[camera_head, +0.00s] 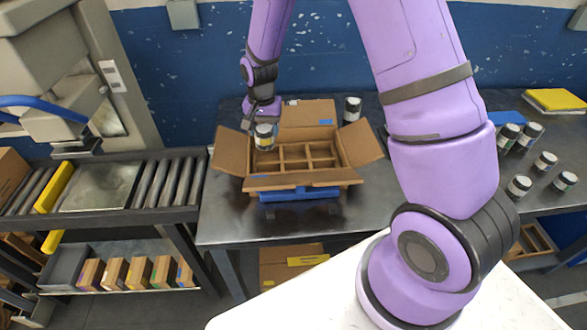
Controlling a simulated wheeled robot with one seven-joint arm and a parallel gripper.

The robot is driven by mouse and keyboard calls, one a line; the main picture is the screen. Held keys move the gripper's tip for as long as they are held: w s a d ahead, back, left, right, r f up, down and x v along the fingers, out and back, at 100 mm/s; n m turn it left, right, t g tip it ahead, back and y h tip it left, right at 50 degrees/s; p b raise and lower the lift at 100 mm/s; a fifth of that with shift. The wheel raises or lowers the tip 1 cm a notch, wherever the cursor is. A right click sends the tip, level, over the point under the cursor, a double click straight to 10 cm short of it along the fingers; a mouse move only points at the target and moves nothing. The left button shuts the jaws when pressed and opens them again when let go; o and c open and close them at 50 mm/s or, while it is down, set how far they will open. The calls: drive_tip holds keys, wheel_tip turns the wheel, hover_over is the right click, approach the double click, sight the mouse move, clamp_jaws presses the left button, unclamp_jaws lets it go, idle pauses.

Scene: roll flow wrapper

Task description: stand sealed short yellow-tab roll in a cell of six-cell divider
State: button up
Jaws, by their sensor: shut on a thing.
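A short roll (265,139) with a pale side and a yellowish patch hangs upright below my gripper (262,122). My gripper is shut on the roll's upper end; the fingertips are small and partly hidden. The roll is over the left part of an open brown carton, and I cannot tell its height above the cells. The six-cell divider (309,157) sits inside the carton. The cells that I can see look empty; the left-back one is partly hidden by the roll.
The carton's flaps (362,142) are spread open on a dark table (225,222). A dark roll (352,109) stands behind its right flap. Several other rolls (519,186) stand on the table at the right. A roller conveyor (150,188) adjoins at the left. My arm hides part of the table.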

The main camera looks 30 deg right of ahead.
sight(266, 143)
drive_tip(key=shift+m, duration=0.4)
drive_tip(key=s+f, duration=0.1)
drive_tip(key=s+a+f, duration=0.1)
drive_tip(key=s+f, duration=0.1)
drive_tip(key=shift+f, duration=4.6)
drive_tip(key=shift+f, duration=0.1)
drive_tip(key=o, duration=0.8)
